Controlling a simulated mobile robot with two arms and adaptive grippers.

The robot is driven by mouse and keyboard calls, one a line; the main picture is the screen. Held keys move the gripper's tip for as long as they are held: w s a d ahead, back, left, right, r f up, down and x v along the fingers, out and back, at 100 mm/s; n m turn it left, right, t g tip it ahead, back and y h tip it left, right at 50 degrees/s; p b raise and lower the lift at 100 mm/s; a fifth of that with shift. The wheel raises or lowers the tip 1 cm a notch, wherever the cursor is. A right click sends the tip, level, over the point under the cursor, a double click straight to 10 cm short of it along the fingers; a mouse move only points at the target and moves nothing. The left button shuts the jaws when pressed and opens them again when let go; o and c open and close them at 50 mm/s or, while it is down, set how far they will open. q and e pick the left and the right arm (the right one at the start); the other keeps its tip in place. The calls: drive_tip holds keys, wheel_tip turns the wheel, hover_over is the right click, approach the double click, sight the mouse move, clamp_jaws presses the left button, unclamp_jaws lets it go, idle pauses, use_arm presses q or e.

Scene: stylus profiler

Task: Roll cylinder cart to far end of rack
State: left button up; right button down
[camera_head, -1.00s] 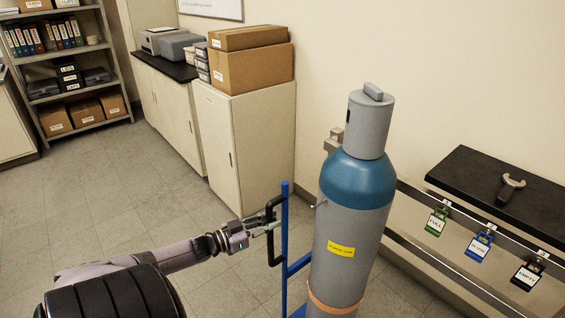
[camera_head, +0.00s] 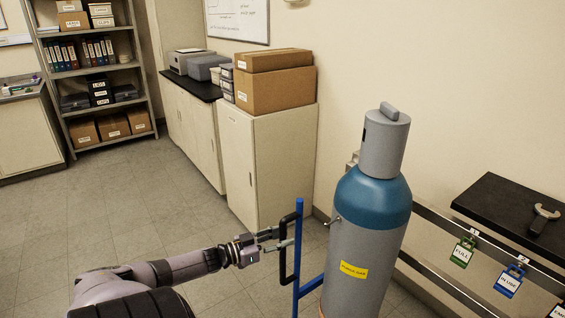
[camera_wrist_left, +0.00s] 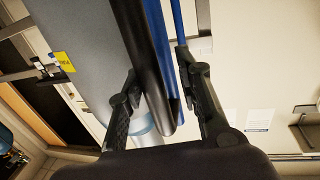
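A tall grey gas cylinder (camera_head: 362,255) with a blue shoulder and a grey cap stands upright on a blue cart (camera_head: 299,225) in the head view. Its yellow label faces me. The cart has a black upright handle (camera_head: 283,262), also close up in the left wrist view (camera_wrist_left: 150,60). My left gripper (camera_head: 281,238) is at this handle, its fingers spread with the handle between them. In the left wrist view the fingers (camera_wrist_left: 158,66) stand on either side of it, with a gap on the right side. The cart's wheels are hidden. My right gripper is not in view.
A wall rail rack (camera_head: 440,285) with hanging tags, one reading FULL (camera_head: 462,254), runs behind the cylinder to the right. A black shelf (camera_head: 500,205) holds a wrench (camera_head: 543,217). A cabinet (camera_head: 270,165) with boxes stands behind the cart. Floor at left is clear.

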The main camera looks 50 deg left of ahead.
use_arm(q)
drive_tip(key=shift+o, duration=0.3)
drive_tip(key=shift+d, duration=0.15)
drive_tip(key=shift+s, duration=0.15)
drive_tip(key=v, duration=1.1)
drive_tip(key=shift+s, duration=0.35)
